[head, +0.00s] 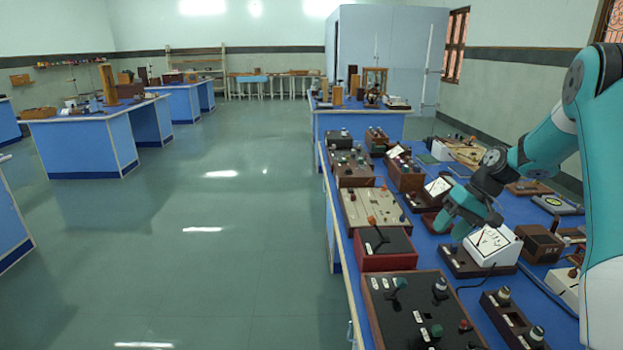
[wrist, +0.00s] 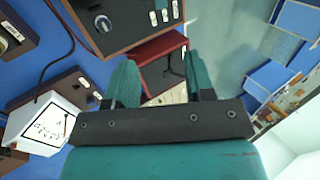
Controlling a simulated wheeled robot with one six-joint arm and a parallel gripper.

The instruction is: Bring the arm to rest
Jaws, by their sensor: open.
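My gripper (head: 455,222) is at the end of my teal arm, which reaches in from the right over the blue bench in the head view. It hangs just above the instruments, beside a white analog meter (head: 492,245) on a dark base. In the wrist view the two teal fingers (wrist: 162,85) stand apart with nothing between them. Behind the gap a red box with a dark top (wrist: 163,65) shows; it is also in the head view (head: 385,245). The white meter shows at the lower left of the wrist view (wrist: 42,125).
The blue bench (head: 340,268) is crowded with control boxes, including a large brown-edged panel (head: 418,315) at the near end and a beige panel (head: 375,208). A black cable lies near the meter. Open green floor (head: 220,240) is to the left, with more blue benches (head: 85,145) beyond.

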